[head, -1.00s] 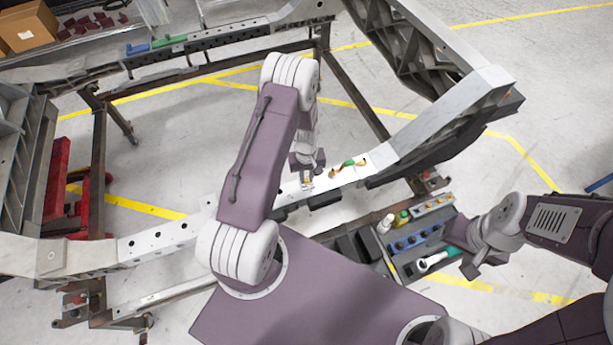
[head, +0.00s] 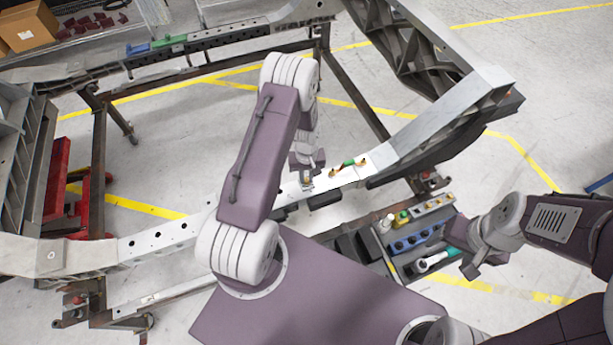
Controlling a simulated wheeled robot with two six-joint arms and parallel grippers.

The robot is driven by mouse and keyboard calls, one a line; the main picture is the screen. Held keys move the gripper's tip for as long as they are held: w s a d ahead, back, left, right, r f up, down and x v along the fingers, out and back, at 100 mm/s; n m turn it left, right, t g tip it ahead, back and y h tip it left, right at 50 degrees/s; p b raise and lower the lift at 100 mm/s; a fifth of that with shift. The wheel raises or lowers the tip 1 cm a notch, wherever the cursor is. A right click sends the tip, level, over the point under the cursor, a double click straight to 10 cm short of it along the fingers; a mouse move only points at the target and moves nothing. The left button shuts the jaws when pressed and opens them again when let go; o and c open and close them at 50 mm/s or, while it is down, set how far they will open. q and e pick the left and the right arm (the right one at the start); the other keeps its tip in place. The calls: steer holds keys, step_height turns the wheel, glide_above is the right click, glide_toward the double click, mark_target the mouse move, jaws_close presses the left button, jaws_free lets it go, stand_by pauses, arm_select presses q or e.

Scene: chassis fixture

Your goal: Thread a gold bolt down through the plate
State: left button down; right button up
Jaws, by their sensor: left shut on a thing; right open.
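My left gripper (head: 307,180) is over the near rail of the chassis, pointing down. It is shut on a small gold bolt (head: 307,184), which is at or just above the rail; I cannot tell whether the bolt is in a hole. A green plate (head: 348,163) with gold pieces at its ends lies on the rail, just right of the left gripper. My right gripper (head: 468,268) is open and empty, beside the tool tray at the right.
The tool tray (head: 408,262) holds blue sockets (head: 405,243), a white and teal tool (head: 437,259), a white bottle and gold bolts (head: 438,202). The chassis rail (head: 160,238) runs left to right. A far rail (head: 205,44) carries blue and green parts.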

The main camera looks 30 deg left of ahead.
arm_select(q)
steer(key=m, duration=0.7)
steer(key=shift+f, duration=0.15)
steer(key=m, duration=0.6)
steer(key=c, duration=1.3)
jaws_free()
step_height(320, 180, up, 9)
steer(key=p, duration=0.7)
